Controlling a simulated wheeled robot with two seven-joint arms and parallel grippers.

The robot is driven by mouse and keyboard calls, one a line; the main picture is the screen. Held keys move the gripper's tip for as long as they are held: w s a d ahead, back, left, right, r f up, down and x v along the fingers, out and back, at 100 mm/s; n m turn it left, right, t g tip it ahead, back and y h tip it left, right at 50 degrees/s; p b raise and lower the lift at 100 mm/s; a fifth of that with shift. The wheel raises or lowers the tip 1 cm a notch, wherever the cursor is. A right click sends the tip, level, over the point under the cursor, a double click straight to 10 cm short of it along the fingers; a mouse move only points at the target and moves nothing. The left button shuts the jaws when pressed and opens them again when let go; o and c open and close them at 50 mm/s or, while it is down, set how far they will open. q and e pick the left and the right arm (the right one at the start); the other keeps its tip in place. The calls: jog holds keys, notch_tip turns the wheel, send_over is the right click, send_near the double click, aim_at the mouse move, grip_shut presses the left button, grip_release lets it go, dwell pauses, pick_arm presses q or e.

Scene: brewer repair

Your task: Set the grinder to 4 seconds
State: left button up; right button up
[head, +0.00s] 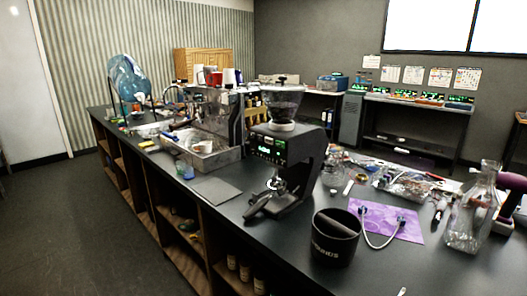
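The grinder (305,155) stands upright on the dark counter, near the middle of the head view. It has a black body and a clear hopper (284,103) on top with dark contents. Its front panel (268,147) faces left and carries small lit green displays, too small to read. A dark handled piece (262,205) sits low at the front of the grinder; whether it is attached cannot be told. Neither of my grippers shows in this view.
A black knock bin (335,240) stands in front of the grinder, beside a purple mat (385,220) with a cable. A glass flask (470,220) is at right. Left of the grinder is a metal espresso machine (212,115). A flat grey mat (215,190) lies between them. The left floor is clear.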

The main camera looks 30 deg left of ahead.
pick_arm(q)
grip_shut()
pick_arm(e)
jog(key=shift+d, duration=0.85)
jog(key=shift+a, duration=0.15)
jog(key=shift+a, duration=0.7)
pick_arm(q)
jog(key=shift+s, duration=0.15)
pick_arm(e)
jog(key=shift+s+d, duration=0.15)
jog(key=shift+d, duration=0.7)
